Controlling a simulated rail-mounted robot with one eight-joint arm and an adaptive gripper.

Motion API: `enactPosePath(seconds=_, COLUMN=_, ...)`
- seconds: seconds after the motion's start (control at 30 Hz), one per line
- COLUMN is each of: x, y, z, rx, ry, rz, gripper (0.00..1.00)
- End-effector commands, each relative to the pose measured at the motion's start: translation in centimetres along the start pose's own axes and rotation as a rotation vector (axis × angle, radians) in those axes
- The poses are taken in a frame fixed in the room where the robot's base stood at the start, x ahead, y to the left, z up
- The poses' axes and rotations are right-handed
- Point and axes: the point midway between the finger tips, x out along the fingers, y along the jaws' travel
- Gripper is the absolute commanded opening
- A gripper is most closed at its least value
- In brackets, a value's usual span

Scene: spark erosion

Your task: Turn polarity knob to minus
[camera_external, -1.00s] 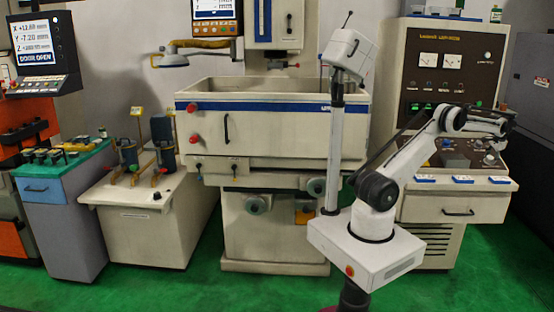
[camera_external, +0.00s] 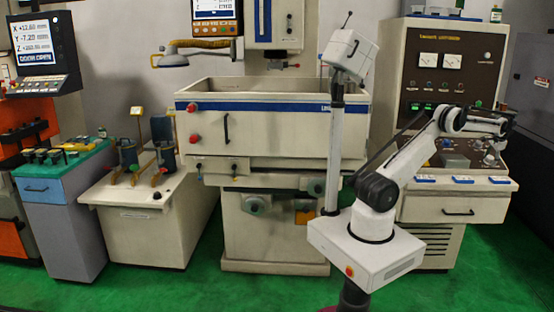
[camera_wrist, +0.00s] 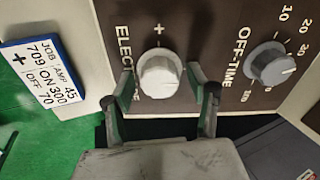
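The polarity knob (camera_wrist: 158,75) is a light round knob on the brown panel, beside lettering that begins "ELEC". A plus mark shows just above it in the wrist view. I cannot clearly read which way its pointer faces or see a minus mark. My gripper (camera_wrist: 160,70) is open, with one dark green finger on each side of the knob. The fingertips are close to the knob's sides, with small gaps seeming to remain. In the external view my gripper (camera_external: 492,152) is low over the sloping control panel; the knob cannot be made out there.
A grey OFF-TIME knob (camera_wrist: 271,64) with a number scale sits to the right of the right finger. A white job card (camera_wrist: 45,72) with a plus sign lies at the left. The power cabinet (camera_external: 480,52) with two meters rises behind the panel.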

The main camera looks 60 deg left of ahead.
Motion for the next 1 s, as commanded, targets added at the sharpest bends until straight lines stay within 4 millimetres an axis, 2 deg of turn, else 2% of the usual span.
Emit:
enactPosePath(seconds=0.17, x=-0.2, y=0.0, z=0.0, rx=0.0, ry=0.0, rz=0.0, gripper=0.54)
enactPosePath(seconds=0.27, x=-1.1, y=0.0, z=0.0, rx=0.0, ry=0.0, rz=0.0, gripper=0.54)
enactPosePath(seconds=0.7, x=-9.2, y=0.0, z=0.0, rx=0.0, ry=0.0, rz=0.0, gripper=0.54)
enactPosePath(seconds=0.83, x=-10.8, y=0.0, z=0.0, rx=0.0, ry=0.0, rz=0.0, gripper=0.54)
enactPosePath(seconds=1.0, x=-11.8, y=0.0, z=0.0, rx=0.0, ry=0.0, rz=0.0, gripper=0.54)
